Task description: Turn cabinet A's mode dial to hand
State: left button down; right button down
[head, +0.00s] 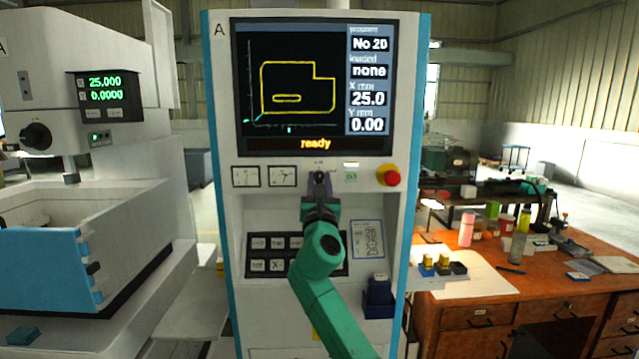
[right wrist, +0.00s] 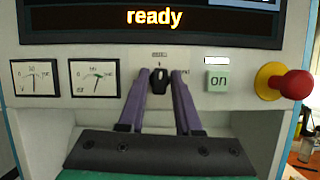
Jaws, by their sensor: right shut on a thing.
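Cabinet A (head: 308,200) stands upright in front of me, with an "A" at its top left. Its mode dial (right wrist: 159,79) is a small black knob below the screen, between two gauges and the green "on" button. My right gripper (head: 320,186) is shut on the dial, its purple fingertips on either side of the knob; it also shows in the right wrist view (right wrist: 160,82). The knob looks about upright; the small lettering around it is partly covered and too small to read. My left gripper is not in view.
The screen (head: 311,85) reads "ready" and loaded "none". A machine (head: 85,200) stands at left; a cluttered wooden workbench (head: 560,290) is at right.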

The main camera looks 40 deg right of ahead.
jog(key=m+g, duration=0.1)
jog(key=m, duration=0.1)
jog(key=m+h+b, duration=0.1)
jog(key=m, duration=0.1)
jog(key=shift+f+g+h, duration=0.1)
jog(key=shift+g+h, duration=0.2)
jog(key=shift+g, duration=0.1)
jog(key=m+g, duration=0.1)
jog(key=m, duration=0.1)
jog(key=m+g+h+b, duration=0.1)
jog(key=m, duration=0.2)
jog(key=shift+a, duration=0.1)
jog(key=m+g, duration=0.2)
jog(key=m, duration=0.2)
jog(key=shift+w+m, duration=0.1)
jog(key=shift+m, duration=0.3)
jog(key=shift+m+g, duration=0.6)
jog(key=shift+m, duration=1.1)
jog(key=c, duration=0.8)
grip_release()
